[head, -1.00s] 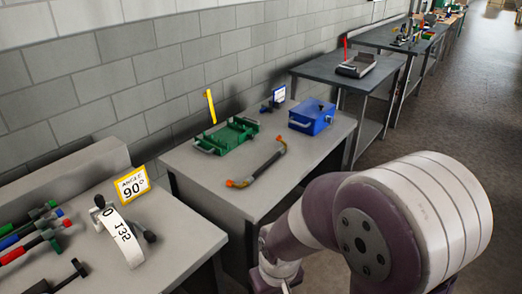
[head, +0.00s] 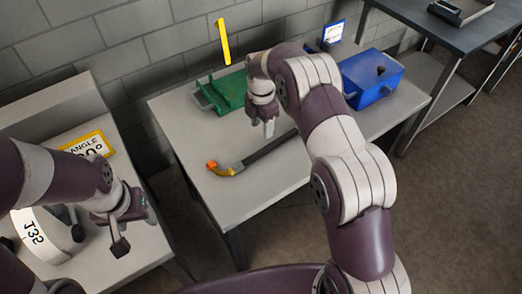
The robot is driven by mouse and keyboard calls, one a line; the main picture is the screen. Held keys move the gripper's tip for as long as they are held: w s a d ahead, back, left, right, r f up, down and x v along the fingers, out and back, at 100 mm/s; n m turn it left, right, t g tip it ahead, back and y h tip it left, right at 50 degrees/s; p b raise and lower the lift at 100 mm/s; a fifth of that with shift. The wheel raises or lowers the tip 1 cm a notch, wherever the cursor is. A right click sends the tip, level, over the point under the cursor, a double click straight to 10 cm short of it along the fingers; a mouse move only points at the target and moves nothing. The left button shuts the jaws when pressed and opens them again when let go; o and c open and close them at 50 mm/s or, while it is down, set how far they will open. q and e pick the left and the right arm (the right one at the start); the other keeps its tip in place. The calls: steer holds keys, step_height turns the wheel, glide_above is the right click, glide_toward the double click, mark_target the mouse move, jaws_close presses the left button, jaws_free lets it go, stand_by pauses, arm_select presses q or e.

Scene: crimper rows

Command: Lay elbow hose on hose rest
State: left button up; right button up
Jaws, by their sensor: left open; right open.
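The elbow hose (head: 262,151) is black with a yellow elbow and an orange tip at its near left end. It lies on the middle grey table, and its far end is hidden behind my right arm. A green cradle-like fixture (head: 229,92), which looks like the hose rest, stands behind it near the wall, partly covered by my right arm. My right gripper (head: 268,127) is open and empty, pointing down just behind the hose. I cannot tell whether it touches the hose. My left gripper (head: 134,230) is open and empty over the left table's right edge.
A blue box (head: 371,82) stands on the right of the middle table (head: 240,195). A yellow upright marker (head: 223,41) and a blue-framed sign (head: 333,33) stand at the back. An angle sign (head: 92,144) and a white curved gauge (head: 35,240) are on the left table.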

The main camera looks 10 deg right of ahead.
mark_target(261, 150)
steer(key=f, duration=0.3)
steer(key=f+p, duration=0.1)
steer(key=f, duration=0.2)
steer(key=s+f, duration=0.1)
steer(key=f, duration=0.3)
steer(key=shift+a+f, duration=0.1)
steer(key=shift+a, duration=0.2)
arm_select(q)
steer(key=shift+s+a, duration=0.15)
steer(key=shift+a, duration=0.1)
arm_select(e)
steer(key=shift+f, duration=0.35)
steer(key=shift+r, duration=0.1)
jaws_close()
